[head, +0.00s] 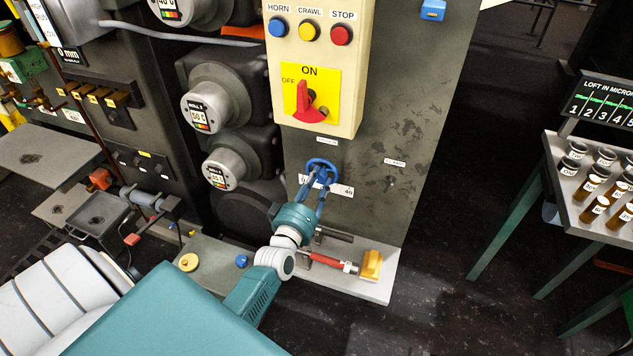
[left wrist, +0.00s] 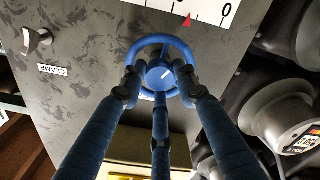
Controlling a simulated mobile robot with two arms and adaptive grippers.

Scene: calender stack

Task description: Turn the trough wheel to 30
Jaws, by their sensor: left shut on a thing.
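The trough wheel (head: 323,164) is a small blue handwheel on the grey machine panel, under the red ON/OFF switch. My left gripper (head: 320,184) is shut on it, with its blue fingers on the rim. In the left wrist view the wheel (left wrist: 148,43) sits between the fingertips, and its hub has a short white mark. My right gripper is not in view.
A switch box (head: 318,60) with blue, yellow and red buttons is above the wheel. A CLAMP knob (left wrist: 36,40) is beside it. A red-handled tool (head: 326,261) and a yellow block (head: 371,265) are on the ledge below. A jar table (head: 560,190) stands right.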

